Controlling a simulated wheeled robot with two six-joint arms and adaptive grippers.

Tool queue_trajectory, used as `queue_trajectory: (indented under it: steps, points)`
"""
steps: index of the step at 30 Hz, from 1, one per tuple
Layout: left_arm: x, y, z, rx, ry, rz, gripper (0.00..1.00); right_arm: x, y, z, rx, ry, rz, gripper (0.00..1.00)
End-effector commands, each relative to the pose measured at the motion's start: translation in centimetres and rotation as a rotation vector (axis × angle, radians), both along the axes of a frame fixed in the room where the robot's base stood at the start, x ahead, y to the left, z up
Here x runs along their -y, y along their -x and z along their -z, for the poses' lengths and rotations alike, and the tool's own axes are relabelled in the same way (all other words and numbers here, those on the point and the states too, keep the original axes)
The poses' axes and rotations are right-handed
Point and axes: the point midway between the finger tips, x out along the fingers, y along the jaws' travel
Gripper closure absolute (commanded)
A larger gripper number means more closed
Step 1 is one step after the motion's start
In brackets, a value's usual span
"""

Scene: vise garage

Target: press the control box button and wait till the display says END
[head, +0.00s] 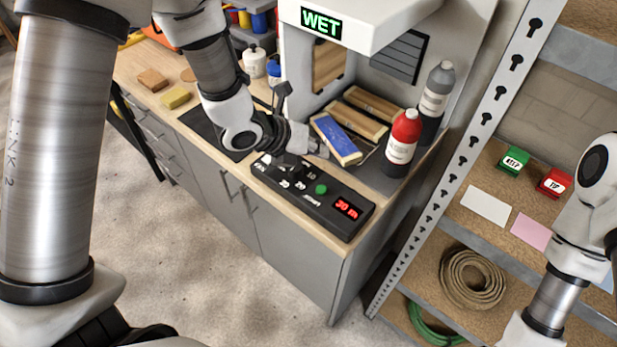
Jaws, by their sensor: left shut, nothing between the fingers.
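The black control box (327,207) lies along the front edge of the wooden bench top. It has a green button (321,189), white markings and a dark knob-like part at its left end. Its display (346,208) is lit red and seems to start with "30"; the rest is hard to read. My left gripper (318,149) is shut and empty, just behind the left part of the box, apart from the green button. Its wrist hides some of the bench. My right arm shows at the right edge, but its gripper is out of view.
A perforated shelf post (470,150) rises at right. The floor in front is clear.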

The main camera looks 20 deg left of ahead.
Motion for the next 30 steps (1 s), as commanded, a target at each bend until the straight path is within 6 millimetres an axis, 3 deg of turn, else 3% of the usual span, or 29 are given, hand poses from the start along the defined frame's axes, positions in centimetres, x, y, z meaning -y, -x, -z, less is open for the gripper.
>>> queue_trajectory:
  steps: [11,25,30]
  points:
    - [0.0,0.0,0.9,-0.003,0.001,-0.003,1.00,0.0,0.0,0.6,0.000,0.000,0.001,0.51]
    - [0.0,0.1,7.7,-0.003,0.002,-0.003,1.00,0.0,0.0,5.7,0.000,0.000,0.001,0.51]
    - [0.0,0.0,8.9,-0.002,0.002,-0.004,1.00,0.1,0.0,7.1,-0.001,0.000,0.001,0.51]
